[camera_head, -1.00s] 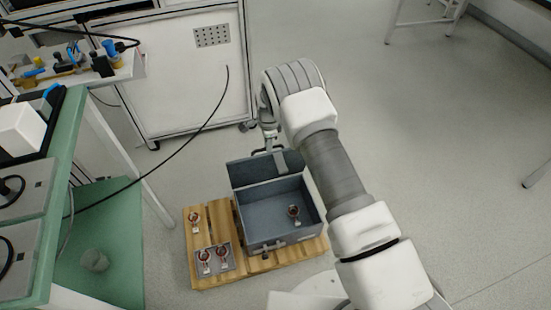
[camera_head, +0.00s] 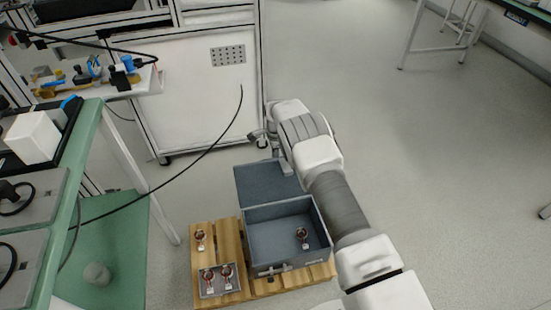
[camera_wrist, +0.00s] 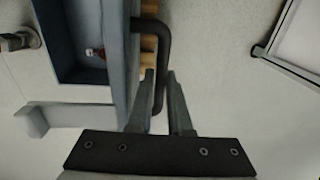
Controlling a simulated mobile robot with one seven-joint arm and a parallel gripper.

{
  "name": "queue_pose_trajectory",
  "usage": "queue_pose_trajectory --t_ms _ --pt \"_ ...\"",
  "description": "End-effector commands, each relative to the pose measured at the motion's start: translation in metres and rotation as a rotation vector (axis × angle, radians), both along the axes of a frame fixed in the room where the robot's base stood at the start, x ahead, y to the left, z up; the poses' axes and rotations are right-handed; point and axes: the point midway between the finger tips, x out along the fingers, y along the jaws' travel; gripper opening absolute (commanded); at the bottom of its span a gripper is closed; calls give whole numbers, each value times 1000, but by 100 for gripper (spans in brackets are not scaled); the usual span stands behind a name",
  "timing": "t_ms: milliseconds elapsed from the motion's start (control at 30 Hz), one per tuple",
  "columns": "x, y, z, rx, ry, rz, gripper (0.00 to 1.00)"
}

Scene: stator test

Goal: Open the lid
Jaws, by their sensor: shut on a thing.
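The grey-blue box (camera_head: 262,222) sits on a wooden pallet with its lid (camera_head: 262,183) raised at the back, inner face toward the head camera. One small copper-coloured stator part (camera_head: 302,236) stands inside; it also shows in the wrist view (camera_wrist: 95,52). My gripper (camera_head: 262,138) is just beyond the lid's far edge, partly hidden by my wrist. In the wrist view my gripper (camera_wrist: 163,90) has its two fingers around a dark bar handle (camera_wrist: 163,45) beside the box wall. The handle is hidden in the head view.
The pallet (camera_head: 206,258) carries a small tray (camera_head: 221,291) with two parts and one loose part (camera_head: 200,238). A white cabinet (camera_head: 190,95) stands behind, with a black cable hanging near it. A green bench (camera_head: 82,165) is on the left.

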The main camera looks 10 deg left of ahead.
Motion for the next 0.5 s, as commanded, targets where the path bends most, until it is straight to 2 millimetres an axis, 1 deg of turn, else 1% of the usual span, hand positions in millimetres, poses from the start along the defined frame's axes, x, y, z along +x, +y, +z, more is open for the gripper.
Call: queue_pose_trajectory --t_ms 233,267,300,400,500 --pt "1 0 2 1 -4 1 0" --pt "1 0 2 1 -4 1 23" --pt "1 0 2 1 -4 1 30" --pt "1 0 1 0 -3 0 47" --pt "1 0 1 0 -2 0 47"
